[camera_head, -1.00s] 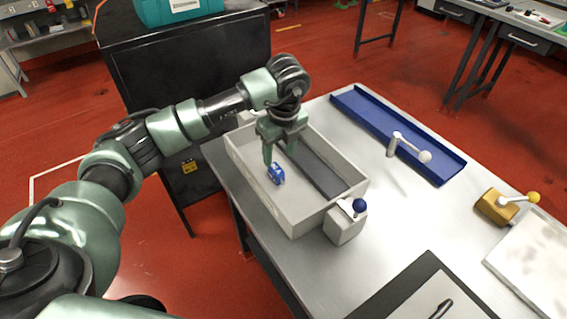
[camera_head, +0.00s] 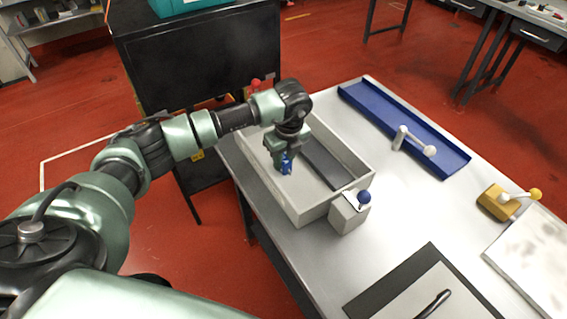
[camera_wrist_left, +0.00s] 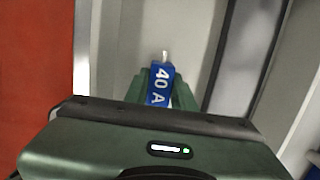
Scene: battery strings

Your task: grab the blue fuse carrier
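The blue fuse carrier (camera_head: 287,165) is in the left part of the grey tray (camera_head: 318,212). In the left wrist view the carrier (camera_wrist_left: 160,84) shows a white "40 A" label and a small light tip at its far end. My left gripper (camera_head: 285,162) points down into the tray, with its green fingers on both sides of the carrier. In the left wrist view the fingers look shut against its sides. Whether the carrier still touches the tray floor I cannot tell. My right gripper is not in view.
A dark divider strip (camera_head: 322,163) runs along the tray beside the carrier. A grey block with a blue knob (camera_head: 363,197) stands at the tray's near corner. A blue channel (camera_head: 440,160), a white-knobbed lever (camera_head: 428,150) and a yellow block (camera_head: 495,203) are farther right.

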